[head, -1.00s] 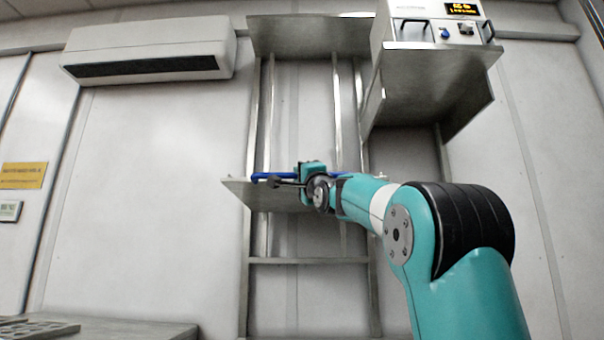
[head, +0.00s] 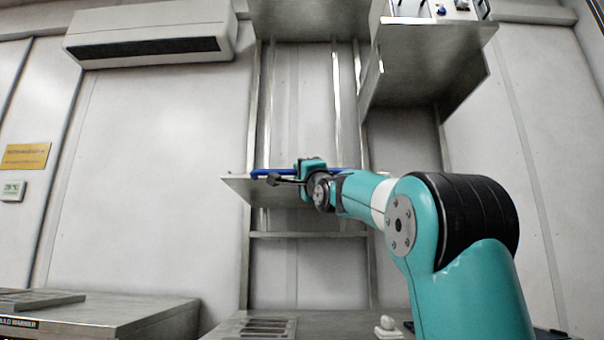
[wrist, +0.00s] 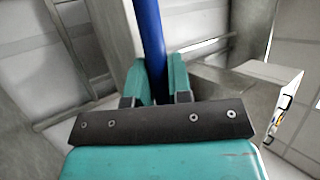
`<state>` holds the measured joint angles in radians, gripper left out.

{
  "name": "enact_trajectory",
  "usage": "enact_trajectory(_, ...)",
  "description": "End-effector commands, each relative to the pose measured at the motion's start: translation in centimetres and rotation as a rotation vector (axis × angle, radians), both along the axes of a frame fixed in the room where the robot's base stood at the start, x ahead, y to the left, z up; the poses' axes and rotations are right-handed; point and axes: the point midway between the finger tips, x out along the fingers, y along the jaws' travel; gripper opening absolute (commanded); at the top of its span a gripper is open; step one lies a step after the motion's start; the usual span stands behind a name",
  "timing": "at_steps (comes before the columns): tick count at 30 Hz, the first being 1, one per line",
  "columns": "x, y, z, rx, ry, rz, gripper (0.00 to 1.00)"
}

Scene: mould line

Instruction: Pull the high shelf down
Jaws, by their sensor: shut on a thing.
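The high shelf (head: 238,188) is a grey metal shelf on upright rails (head: 254,110), with a blue bar (head: 262,173) along its front edge. In the head view my gripper (head: 300,174) is at the middle of the bar, partly hidden by its own wrist. In the wrist view the blue bar (wrist: 149,40) runs down between the two teal fingers of my gripper (wrist: 158,80), which are shut on it. The shelf's right part is hidden behind my arm.
A box-like unit (head: 430,10) sits on a metal bracket (head: 440,50) at upper right. A fixed upper shelf (head: 305,18) tops the rails. Below are a counter (head: 110,318) at left and a worktop with a slotted plate (head: 265,328). A wall unit (head: 150,40) hangs upper left.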

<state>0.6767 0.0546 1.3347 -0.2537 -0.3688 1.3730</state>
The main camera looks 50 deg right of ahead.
Motion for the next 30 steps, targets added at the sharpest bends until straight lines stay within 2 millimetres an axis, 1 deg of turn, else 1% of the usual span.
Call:
enact_trajectory(1, 0.3, -0.2, -0.8, 0.011, 0.016, 0.002, 0.0)
enact_trajectory(2, 0.3, -0.2, -0.8, 0.011, 0.016, 0.001, 0.26)
enact_trajectory(3, 0.3, -0.2, -0.8, 0.011, 0.016, 0.001, 0.35)
enact_trajectory(4, 0.3, -0.2, -0.8, 0.011, 0.016, 0.002, 0.42)
enact_trajectory(5, 0.3, -0.2, -0.8, 0.01, 0.015, 0.002, 0.43)
enact_trajectory(12, 0.2, -0.1, -0.5, 0.006, 0.009, 0.0, 0.43)
enact_trajectory(17, -0.6, 0.1, -1.1, 0.004, 0.007, 0.0, 0.43)
enact_trajectory(22, -2.6, 1.0, -2.9, 0.005, 0.006, -0.001, 0.43)
enact_trajectory(30, -7.0, 2.9, -5.8, 0.004, 0.005, -0.002, 0.43)
